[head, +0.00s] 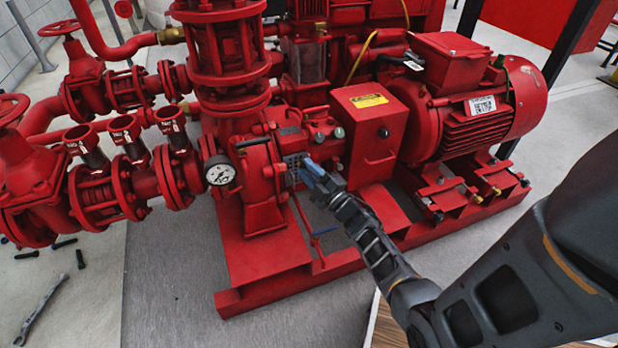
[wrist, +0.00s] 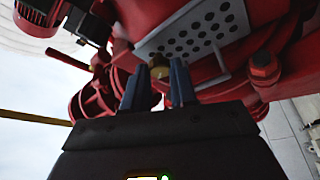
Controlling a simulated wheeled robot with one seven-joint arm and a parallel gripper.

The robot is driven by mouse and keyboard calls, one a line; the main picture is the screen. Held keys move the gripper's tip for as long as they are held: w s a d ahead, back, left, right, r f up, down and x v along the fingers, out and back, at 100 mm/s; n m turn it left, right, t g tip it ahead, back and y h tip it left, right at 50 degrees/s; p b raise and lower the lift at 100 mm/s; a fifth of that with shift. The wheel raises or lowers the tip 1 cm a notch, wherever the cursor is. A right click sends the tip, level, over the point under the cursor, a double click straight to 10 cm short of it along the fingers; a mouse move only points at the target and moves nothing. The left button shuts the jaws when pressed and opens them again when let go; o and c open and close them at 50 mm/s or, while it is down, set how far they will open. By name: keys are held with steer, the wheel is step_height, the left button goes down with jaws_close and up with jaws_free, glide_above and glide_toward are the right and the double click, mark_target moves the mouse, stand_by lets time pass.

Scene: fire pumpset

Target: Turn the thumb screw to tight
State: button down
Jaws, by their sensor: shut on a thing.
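The thumb screw (wrist: 158,68) shows in the wrist view as a small brass-coloured knob between my blue fingertips, beside a grey perforated plate (wrist: 200,35) on the red pump. My gripper (wrist: 156,78) is shut on it, with the fingers a little apart around it. In the head view my gripper (head: 312,172) reaches in from the lower right to the pump's side, in front of the perforated plate (head: 292,168). The screw itself cannot be made out there, and its turn angle is not readable.
A red box with a yellow label (head: 370,101) stands just right of my gripper, with the red motor (head: 480,105) beyond. A pressure gauge (head: 220,171) is to the left. A red base frame (head: 270,290) lies below. A wrench (head: 42,308) and bolts lie on the floor.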

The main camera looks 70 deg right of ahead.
steer(key=m+h+b, duration=0.1)
steer(key=m, duration=0.1)
steer(key=m+b, duration=0.1)
steer(key=m, duration=0.1)
steer(key=m+h+b, duration=0.1)
steer(key=shift+w+f+m+h, duration=0.1)
steer(key=shift+f+m+h, duration=0.2)
steer(key=shift+f+m, duration=0.1)
steer(key=m+h+b, duration=0.1)
steer(key=m, duration=0.2)
steer(key=m+g+h, duration=0.1)
steer(key=m, duration=0.1)
steer(key=shift+w+a+m+h+b, duration=0.1)
steer(key=shift+a+m+h+b, duration=0.05)
steer(key=shift+m+h+b, duration=0.2)
steer(key=shift+r+m, duration=0.1)
steer(key=shift+m, duration=0.25)
steer(key=c, duration=0.9)
jaws_free()
steer(key=shift+w+r, duration=0.1)
